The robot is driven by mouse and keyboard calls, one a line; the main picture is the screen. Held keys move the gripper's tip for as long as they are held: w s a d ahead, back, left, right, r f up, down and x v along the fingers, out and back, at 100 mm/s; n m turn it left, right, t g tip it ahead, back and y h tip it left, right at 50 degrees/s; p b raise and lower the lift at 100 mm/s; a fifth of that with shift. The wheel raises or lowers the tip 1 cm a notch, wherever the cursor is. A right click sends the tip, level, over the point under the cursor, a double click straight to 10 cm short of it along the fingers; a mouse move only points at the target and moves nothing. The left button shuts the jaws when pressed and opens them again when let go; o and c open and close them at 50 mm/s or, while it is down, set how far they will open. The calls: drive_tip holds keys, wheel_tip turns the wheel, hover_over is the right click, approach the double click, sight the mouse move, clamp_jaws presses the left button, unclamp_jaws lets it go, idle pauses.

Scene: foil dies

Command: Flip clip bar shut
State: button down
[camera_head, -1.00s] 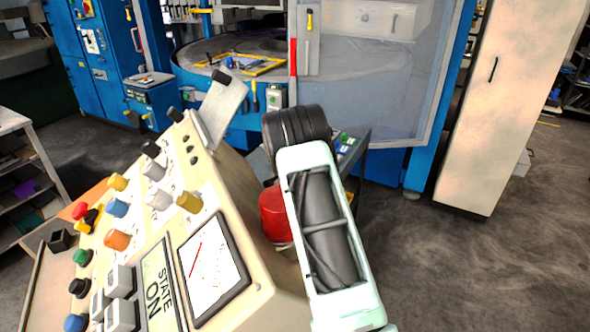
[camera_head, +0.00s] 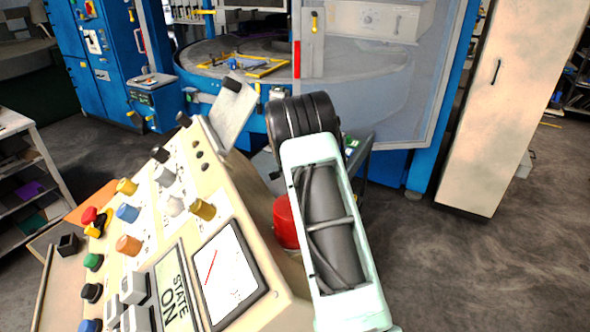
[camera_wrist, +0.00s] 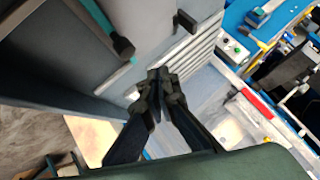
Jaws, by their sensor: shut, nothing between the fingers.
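No clip bar can be made out with certainty. A tilted grey metal plate (camera_head: 232,118) with a black tip stands at the back edge of the beige control console in the head view; I cannot tell whether it belongs to the clip. My gripper (camera_wrist: 157,76) shows in the wrist view with its dark fingers together and empty, in front of a grey slatted surface (camera_wrist: 198,52). A small dark block (camera_wrist: 187,22) sits above the fingertips; I cannot tell whether they touch it. In the head view my arm hides the gripper.
The console (camera_head: 215,172) with knobs, a dial and a red part (camera_head: 286,222) stands close left of my arm. A blue machine with a round table (camera_head: 210,55) is behind. A beige cabinet (camera_head: 490,130) stands right. Open floor lies at lower right.

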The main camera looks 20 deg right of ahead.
drive_tip(key=s+a+r, duration=0.4)
drive_tip(key=a+r, duration=0.1)
drive_tip(key=r, duration=0.1)
drive_tip(key=shift+s+a+r, duration=0.15)
drive_tip(key=shift+s+r, duration=0.05)
drive_tip(key=shift+s, duration=0.1)
idle(0.3)
